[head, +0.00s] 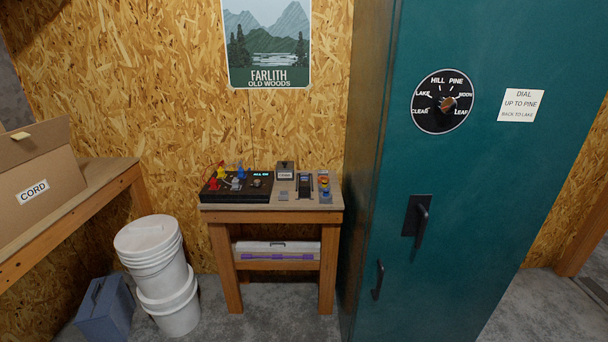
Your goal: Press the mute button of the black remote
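I cannot pick out the black remote or its mute button for sure. A small dark upright item (305,184) on the small wooden table (222,217) could be it, but it is too small to tell. A black control panel (212,197) with red, yellow and blue parts and a small lit display lies on the left of the same table. Neither of my grippers is in view.
A teal cabinet (470,190) with a dial (428,112) and handles stands close on the right. White buckets (150,250) and a blue-grey box (104,310) stand left of the table. A cardboard box labelled CORD (60,165) sits on the left bench (105,192).

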